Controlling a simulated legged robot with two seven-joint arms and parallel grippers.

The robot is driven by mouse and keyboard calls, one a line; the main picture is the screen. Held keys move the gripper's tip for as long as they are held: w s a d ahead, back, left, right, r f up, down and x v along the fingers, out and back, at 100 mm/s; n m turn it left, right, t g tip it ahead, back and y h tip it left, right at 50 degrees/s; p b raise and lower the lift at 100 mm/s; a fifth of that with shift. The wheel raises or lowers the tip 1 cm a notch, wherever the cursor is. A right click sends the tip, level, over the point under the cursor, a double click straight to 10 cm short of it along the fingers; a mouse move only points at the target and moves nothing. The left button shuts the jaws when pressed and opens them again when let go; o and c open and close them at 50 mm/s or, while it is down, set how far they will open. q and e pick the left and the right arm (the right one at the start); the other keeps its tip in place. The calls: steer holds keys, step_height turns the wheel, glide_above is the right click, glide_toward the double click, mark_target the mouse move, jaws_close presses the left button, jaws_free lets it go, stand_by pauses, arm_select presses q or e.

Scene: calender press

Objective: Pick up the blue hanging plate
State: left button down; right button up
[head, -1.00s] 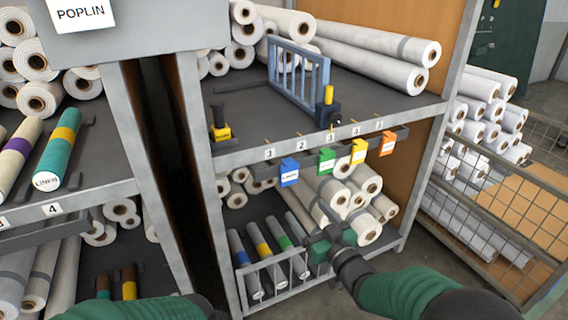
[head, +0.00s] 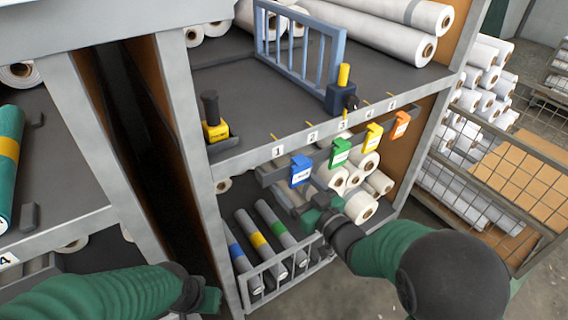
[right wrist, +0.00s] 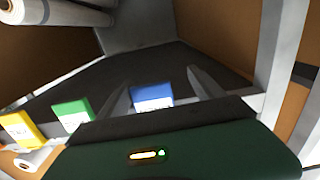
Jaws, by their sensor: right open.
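The blue hanging plate (head: 301,170) hangs leftmost on the rail under the numbered shelf edge, below number 1. In the right wrist view the blue plate (right wrist: 152,97) shows between the two fingers of my right gripper (right wrist: 160,88), which are apart and empty. In the head view my right gripper (head: 318,212) is just below and right of the blue plate; its fingers are hard to make out there. My left gripper (head: 208,298) is low at the left, away from the plates; its jaws are not clear.
Green (head: 340,153), yellow (head: 373,137) and orange (head: 400,124) plates hang to the right on the same rail. A wire rack (head: 290,275) with several rolls stands below. A blue gate frame (head: 300,50) stands on the shelf above.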

mark_target(305, 181)
steer(key=d, duration=0.3)
steer(key=shift+s+d+r, duration=0.15)
steer(key=shift+s+d, duration=0.05)
steer(key=c, duration=0.5)
steer(key=shift+w+d, duration=0.1)
steer(key=shift+c, duration=1.3)
steer(key=shift+a, duration=0.7)
steer(key=c, duration=0.4)
steer(key=shift+s+a, duration=0.2)
steer(key=shift+a, duration=0.2)
steer(key=shift+c, duration=0.3)
arm_select(q)
steer(key=shift+s+d+r, duration=0.3)
steer(key=shift+d+r, duration=0.05)
steer(key=shift+d, duration=0.35)
arm_select(e)
steer(key=shift+d, duration=0.15)
